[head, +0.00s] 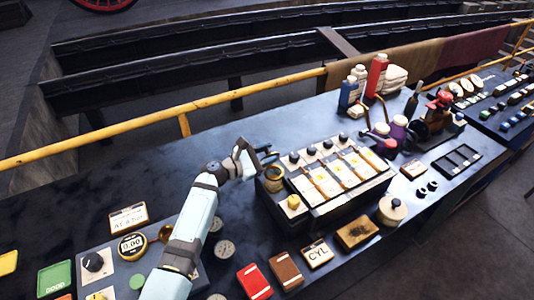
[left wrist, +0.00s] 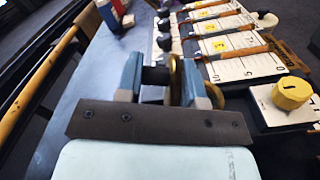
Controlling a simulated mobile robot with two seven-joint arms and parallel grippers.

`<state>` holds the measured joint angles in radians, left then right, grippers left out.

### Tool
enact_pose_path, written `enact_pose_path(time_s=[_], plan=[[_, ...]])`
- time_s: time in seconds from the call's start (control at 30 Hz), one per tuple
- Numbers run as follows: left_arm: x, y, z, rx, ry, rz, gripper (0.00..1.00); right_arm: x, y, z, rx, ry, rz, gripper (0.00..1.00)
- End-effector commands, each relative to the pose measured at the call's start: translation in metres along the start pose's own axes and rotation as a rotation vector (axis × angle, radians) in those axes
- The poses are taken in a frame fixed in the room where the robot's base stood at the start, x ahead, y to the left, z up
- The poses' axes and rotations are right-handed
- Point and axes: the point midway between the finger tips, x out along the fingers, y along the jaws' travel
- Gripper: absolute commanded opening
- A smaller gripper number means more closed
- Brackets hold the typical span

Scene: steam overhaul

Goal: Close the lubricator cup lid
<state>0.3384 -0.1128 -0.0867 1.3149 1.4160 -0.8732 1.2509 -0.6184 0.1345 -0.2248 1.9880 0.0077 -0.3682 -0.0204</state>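The lubricator (head: 322,178) is a dark box with a sloped face of white and yellow plates. A small round brass cup (head: 274,182) sits at its left end. My left gripper (head: 266,154) is just above and behind that cup. In the left wrist view its two blue fingers (left wrist: 160,82) stand apart, with a gap between them. A brass disc (left wrist: 175,78), probably the cup lid, stands edge-on beside the inner side of the right finger. I cannot tell whether they touch. The cup's opening is hidden in the wrist view. My right gripper is not in view.
A yellow knob (head: 293,202) is at the box's front left corner, close to the cup. Bottles (head: 376,76) stand at the back right. A yellow rail (head: 210,101) runs along the table's back edge.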

Motion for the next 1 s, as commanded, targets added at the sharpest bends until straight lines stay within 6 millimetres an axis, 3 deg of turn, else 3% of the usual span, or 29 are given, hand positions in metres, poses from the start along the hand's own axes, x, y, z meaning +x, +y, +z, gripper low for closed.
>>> enact_pose_path(time_s=[0.57,1.0], plan=[[-0.001,0.0,0.0,0.016,0.001,0.001,0.11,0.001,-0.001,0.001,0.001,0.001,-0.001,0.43],[-0.001,-0.005,0.0,0.129,0.0,0.002,0.11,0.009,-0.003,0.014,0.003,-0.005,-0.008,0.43]])
